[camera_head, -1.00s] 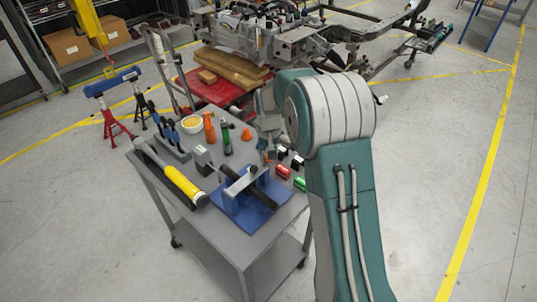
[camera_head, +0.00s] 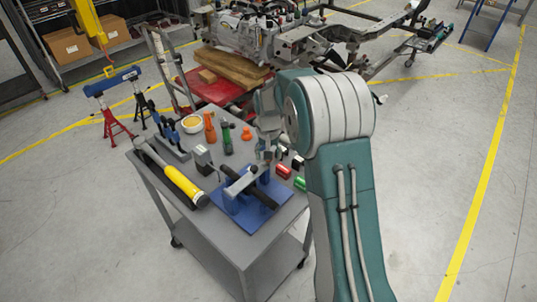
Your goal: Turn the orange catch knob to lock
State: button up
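A blue fixture plate (camera_head: 228,203) lies on the grey cart top, with a grey bracket (camera_head: 240,185) and a black bar (camera_head: 262,197) on it. I cannot make out an orange catch knob on the fixture; my gripper and wrist may cover it. A small orange piece (camera_head: 246,133) stands on the cart behind the fixture, and I cannot tell whether it is a knob. My gripper (camera_head: 268,156) points down just behind the far end of the fixture. Its fingers are small and partly lost against the clutter, so their opening and any contact are unclear.
A vehicle chassis (camera_head: 300,45) is behind. Floor at right is clear.

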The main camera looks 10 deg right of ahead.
jog(key=shift+r, duration=0.1)
notch_tip(320, 180, up, 12)
dwell(0.5)
dwell(0.4)
jog(key=s+r+n+t, duration=0.1)
jog(key=s+r, duration=0.4)
jog(key=s, duration=0.3)
jog(key=s+r+t, duration=0.2)
jog(key=s+r, duration=0.3)
jog(key=s, duration=0.3)
jog(key=s+f+n+t, duration=0.1)
jog(key=s+f+t, duration=0.1)
jog(key=s, duration=1.3)
jog(key=shift+s+a+t, duration=0.2)
jog(key=shift+s+t, duration=0.1)
jog(key=shift+s, duration=0.05)
